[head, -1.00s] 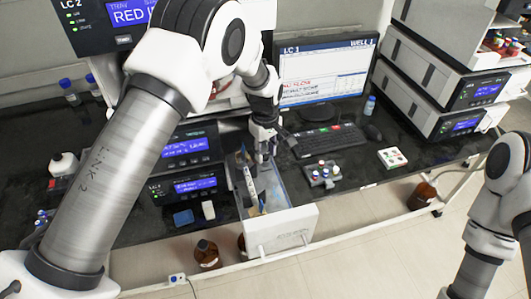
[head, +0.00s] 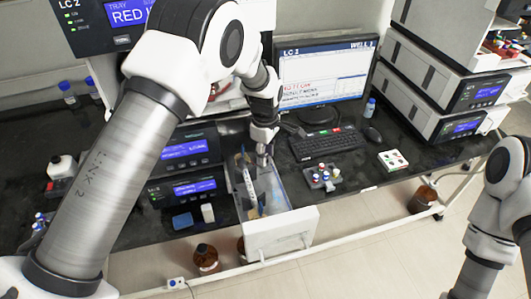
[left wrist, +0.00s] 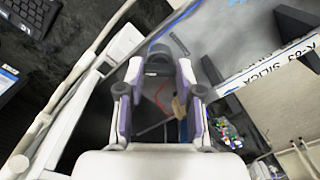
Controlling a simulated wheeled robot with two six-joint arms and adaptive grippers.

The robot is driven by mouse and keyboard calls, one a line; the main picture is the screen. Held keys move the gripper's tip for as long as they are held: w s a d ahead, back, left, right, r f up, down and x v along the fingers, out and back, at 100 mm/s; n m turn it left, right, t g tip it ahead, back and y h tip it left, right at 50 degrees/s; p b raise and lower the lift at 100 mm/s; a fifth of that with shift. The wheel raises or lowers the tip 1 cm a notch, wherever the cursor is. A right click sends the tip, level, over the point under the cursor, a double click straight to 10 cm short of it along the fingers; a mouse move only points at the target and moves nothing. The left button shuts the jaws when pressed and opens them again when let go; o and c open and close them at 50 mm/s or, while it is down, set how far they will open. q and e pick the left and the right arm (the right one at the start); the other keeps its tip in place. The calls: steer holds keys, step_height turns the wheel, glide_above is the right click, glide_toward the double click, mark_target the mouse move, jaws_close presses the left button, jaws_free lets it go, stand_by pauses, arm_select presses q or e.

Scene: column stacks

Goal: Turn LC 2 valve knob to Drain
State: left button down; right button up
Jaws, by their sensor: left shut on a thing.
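The LC 2 unit (head: 92,40), labelled at top left of the head view, has a blue display beginning "TRAY RED"; my left arm covers part of that area. I cannot make out a valve knob or a Drain mark. My left gripper (head: 263,158) points down over an open drawer (head: 281,238). In the left wrist view, the left gripper's fingers (left wrist: 158,92) stand either side of a dark rounded thing (left wrist: 158,58) at their tips; it is too unclear to name. My right arm is at the right edge; its gripper is outside the view.
The open drawer holds loose tools and juts past the bench front. A monitor (head: 322,70) and keyboard (head: 326,144) stand right of my gripper. A vial rack (head: 322,177) lies nearby. Brown bottles (head: 206,259) stand below the bench. Stacked units (head: 430,82) fill the right.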

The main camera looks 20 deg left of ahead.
arm_select(q)
steer(key=shift+s+f, duration=0.1)
steer(key=shift+f, duration=0.05)
steer(key=c, duration=0.8)
jaws_free()
steer(key=shift+o, duration=0.2)
step_height(320, 180, up, 12)
steer(key=shift+a, duration=0.1)
